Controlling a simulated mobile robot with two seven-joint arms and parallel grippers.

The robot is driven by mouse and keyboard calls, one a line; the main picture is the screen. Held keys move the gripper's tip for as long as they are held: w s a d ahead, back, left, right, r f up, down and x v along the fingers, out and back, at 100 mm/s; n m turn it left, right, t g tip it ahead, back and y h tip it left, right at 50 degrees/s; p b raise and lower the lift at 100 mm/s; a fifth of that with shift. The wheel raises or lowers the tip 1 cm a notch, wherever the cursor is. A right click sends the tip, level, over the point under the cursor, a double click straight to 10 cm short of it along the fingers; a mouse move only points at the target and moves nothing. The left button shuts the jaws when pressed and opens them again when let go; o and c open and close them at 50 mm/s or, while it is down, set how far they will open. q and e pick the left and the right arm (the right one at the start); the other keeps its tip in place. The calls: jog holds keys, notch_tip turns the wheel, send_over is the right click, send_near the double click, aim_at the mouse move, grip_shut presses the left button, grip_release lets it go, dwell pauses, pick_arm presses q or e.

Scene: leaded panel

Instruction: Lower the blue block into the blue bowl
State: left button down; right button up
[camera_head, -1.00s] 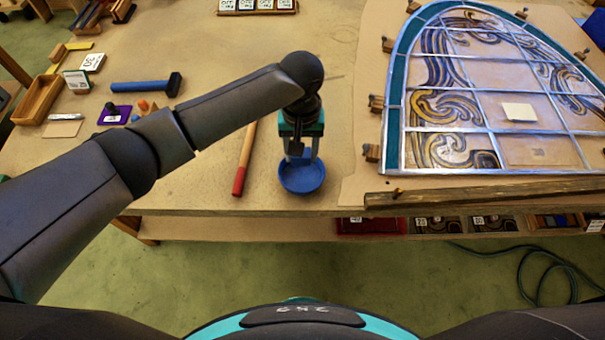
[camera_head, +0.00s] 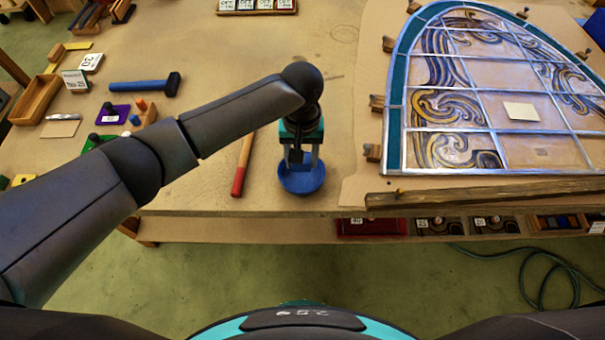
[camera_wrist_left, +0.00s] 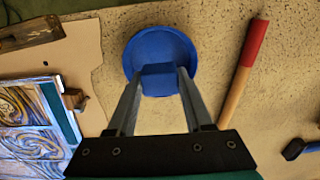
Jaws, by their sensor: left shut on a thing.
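The blue bowl (camera_head: 302,183) sits on the table near its front edge, and it also shows in the left wrist view (camera_wrist_left: 160,45). My left gripper (camera_head: 301,166) points down over the bowl. In the left wrist view its fingers (camera_wrist_left: 157,75) are shut on the blue block (camera_wrist_left: 158,80), which overlaps the near part of the bowl in the picture. I cannot tell whether the block touches the bowl. In the head view the block is hard to tell apart from the bowl. My right gripper is not in view.
A red-ended wooden stick (camera_head: 242,167) lies left of the bowl. A blue hammer (camera_head: 147,85) lies farther left. The leaded panel (camera_head: 394,130) lies on a board to the right, with a wooden bar (camera_head: 480,196) along the front. The table's front edge is close to the bowl.

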aim_at(302, 178)
pick_arm(q)
jog(key=shift+f+b, duration=1.3)
jog(key=shift+f, duration=1.2)
dwell(0.9)
jog(key=shift+c, duration=1.1)
grip_release()
notch_tip(302, 178, up, 15)
jog(key=p, duration=0.2)
jog(key=shift+r, duration=0.15)
jog(key=shift+s, duration=0.1)
